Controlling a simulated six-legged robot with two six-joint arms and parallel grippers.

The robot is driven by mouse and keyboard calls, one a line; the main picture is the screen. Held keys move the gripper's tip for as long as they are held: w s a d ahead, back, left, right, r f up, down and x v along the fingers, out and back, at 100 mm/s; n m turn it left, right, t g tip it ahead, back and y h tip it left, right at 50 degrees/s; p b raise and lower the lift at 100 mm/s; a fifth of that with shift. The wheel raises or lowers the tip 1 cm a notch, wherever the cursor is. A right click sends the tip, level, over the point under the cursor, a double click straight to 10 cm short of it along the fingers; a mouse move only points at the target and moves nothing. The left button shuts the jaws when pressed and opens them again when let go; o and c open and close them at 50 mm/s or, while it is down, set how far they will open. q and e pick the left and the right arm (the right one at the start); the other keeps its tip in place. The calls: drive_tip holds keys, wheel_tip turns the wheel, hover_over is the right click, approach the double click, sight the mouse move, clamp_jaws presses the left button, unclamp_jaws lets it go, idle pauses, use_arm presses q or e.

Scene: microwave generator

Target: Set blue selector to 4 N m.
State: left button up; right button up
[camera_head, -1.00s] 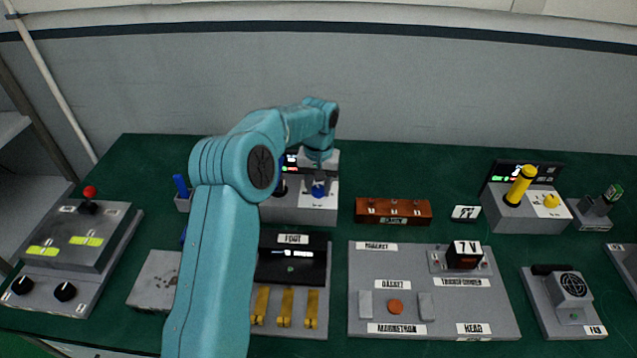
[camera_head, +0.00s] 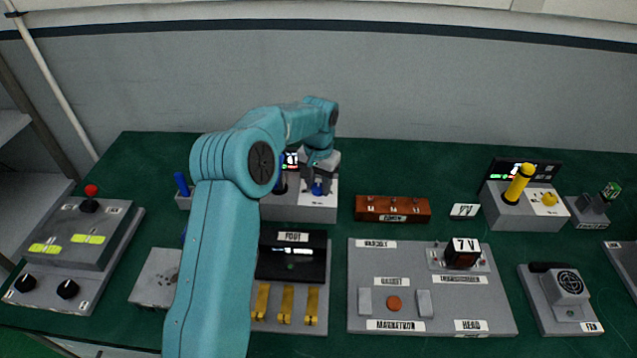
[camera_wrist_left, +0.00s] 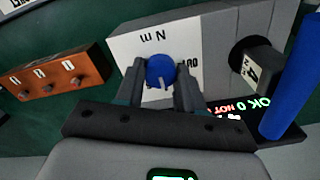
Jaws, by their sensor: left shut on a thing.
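The blue selector (camera_wrist_left: 160,70) is a round knob on a white panel marked "N m" (camera_wrist_left: 150,38), on top of a grey box (camera_head: 290,212). My left gripper (camera_wrist_left: 160,82) has its two fingers on either side of the knob and is shut on it. In the head view the left gripper (camera_head: 318,186) reaches down onto the blue knob from above. The knob's pointer and most of the scale are hidden or too small to read. My right gripper is not in view.
A blue handle (camera_wrist_left: 292,75) and a lit display (camera_wrist_left: 240,108) with "OK" and "HOT" stand beside the knob. A brown box with switches (camera_head: 393,209) sits to its right. A similar unit with a yellow handle (camera_head: 519,186) stands further right.

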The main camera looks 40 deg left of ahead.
sight(319, 186)
use_arm(q)
drive_tip(key=o, duration=1)
drive_tip(key=shift+o, duration=0.2)
drive_tip(key=shift+r, duration=0.15)
drive_tip(key=shift+r, duration=0.35)
wheel_tip(319, 186, up, 15)
drive_tip(key=p, duration=0.1)
drive_tip(key=shift+r, duration=0.2)
